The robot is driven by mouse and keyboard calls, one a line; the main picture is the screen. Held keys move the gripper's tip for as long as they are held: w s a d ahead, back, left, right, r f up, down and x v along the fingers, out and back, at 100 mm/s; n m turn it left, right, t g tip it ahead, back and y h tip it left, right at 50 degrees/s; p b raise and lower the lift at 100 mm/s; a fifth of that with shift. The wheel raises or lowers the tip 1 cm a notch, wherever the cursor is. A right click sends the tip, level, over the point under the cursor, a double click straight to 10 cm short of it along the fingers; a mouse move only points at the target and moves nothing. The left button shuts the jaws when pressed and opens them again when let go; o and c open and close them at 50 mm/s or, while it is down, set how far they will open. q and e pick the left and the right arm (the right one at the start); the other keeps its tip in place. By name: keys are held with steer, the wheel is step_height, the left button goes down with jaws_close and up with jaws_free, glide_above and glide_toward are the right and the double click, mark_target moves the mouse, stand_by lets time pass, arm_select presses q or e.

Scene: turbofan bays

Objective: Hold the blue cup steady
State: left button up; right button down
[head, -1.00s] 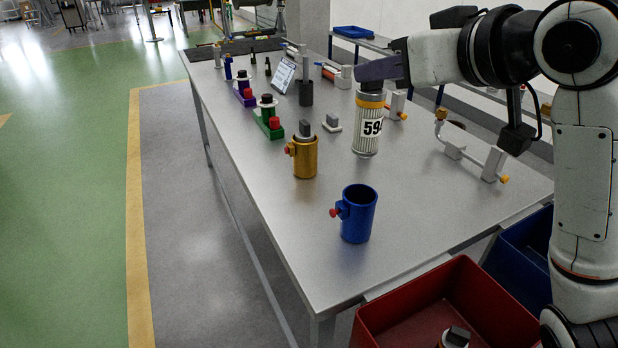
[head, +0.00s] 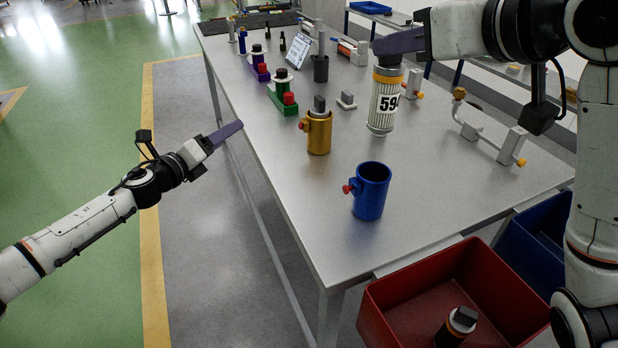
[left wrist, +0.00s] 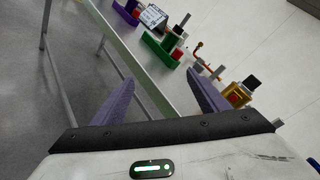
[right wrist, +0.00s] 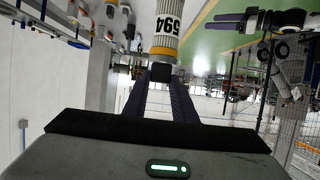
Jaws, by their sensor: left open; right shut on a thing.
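The blue cup (head: 371,192) stands upright and empty on the near part of the grey table, with a red knob on its left side. My left gripper (head: 226,133) is open and empty beyond the table's left edge, well apart from the cup; its purple fingers (left wrist: 160,100) are spread in the left wrist view. My right gripper (head: 388,50) is shut on the top of a filter cartridge (head: 384,105) with a yellow band and a number label. The cartridge hangs upright behind the cup; it also shows in the right wrist view (right wrist: 168,22).
A gold cup (head: 318,136) holding a dark-topped part stands behind the blue cup. Green (head: 283,100) and purple holders line the left side. A pipe fixture (head: 487,135) stands at right. A red bin (head: 400,310) and a blue bin (head: 530,245) sit at the near edge.

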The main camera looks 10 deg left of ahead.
arm_select(q)
steer(key=d+r+m+h, duration=0.3)
steer(key=d+r+m, duration=0.1)
steer(key=d, duration=0.1)
steer(key=m+g+h, duration=0.6)
steer(key=m+g, duration=0.6)
steer(key=m, duration=0.4)
glide_toward(368, 194)
steer(key=shift+w+a+f, duration=0.45)
steer(key=shift+w, duration=0.15)
steer(key=shift+w+a+f, duration=0.4)
steer(key=shift+w, duration=0.25)
steer(key=shift+d+f, duration=0.15)
steer(key=shift+d, duration=0.1)
steer(key=x, duration=1.1)
steer(key=shift+d+f, duration=0.1)
steer(key=shift+d, duration=0.1)
